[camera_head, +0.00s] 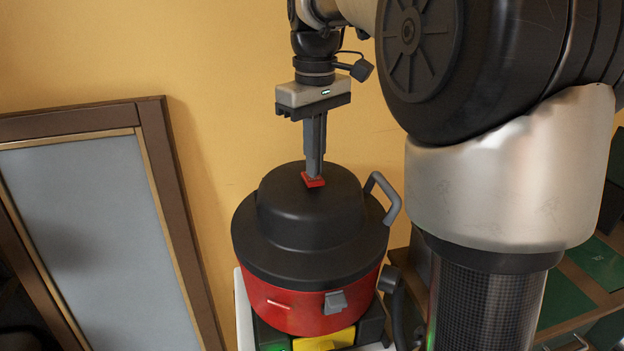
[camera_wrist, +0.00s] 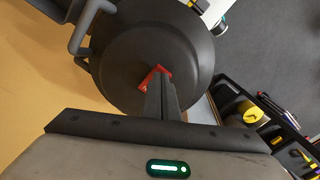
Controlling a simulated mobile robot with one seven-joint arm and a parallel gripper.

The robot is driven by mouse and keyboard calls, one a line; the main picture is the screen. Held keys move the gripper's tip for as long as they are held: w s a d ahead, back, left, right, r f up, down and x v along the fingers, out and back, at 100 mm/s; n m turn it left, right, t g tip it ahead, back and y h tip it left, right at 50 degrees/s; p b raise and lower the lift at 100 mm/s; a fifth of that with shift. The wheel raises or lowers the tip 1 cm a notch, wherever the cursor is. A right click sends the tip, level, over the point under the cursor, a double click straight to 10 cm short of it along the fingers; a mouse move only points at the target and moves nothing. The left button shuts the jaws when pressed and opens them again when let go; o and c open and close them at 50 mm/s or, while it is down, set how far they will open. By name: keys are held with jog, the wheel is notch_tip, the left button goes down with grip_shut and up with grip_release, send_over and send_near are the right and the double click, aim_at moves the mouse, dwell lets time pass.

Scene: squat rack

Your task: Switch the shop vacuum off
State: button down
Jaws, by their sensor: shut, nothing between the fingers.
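The shop vacuum (camera_head: 285,308) has a red drum, a black domed lid and a grey side handle. A small red switch (camera_head: 309,179) sits on top of the lid. My gripper (camera_head: 314,176) points straight down with its fingers shut and empty, and its tips are at the red switch. In the wrist view the fingertips (camera_wrist: 160,82) overlap the red switch (camera_wrist: 152,74), with red showing around them on the black lid (camera_wrist: 120,60). The fingers hide part of the switch, so I cannot tell which way it is set or whether they press it.
A wood-framed board (camera_head: 95,235) leans against the yellow wall at left. The vacuum's grey handle (camera_head: 384,197) stands up at its right. In the wrist view, a black bin with yellow items (camera_wrist: 248,112) lies at right.

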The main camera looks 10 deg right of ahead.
jog(key=shift+f+b, duration=0.5)
jog(key=shift+f, duration=0.3)
jog(key=shift+r, duration=0.1)
notch_tip(320, 180, up, 7)
jog(key=p, duration=0.7)
dwell(0.4)
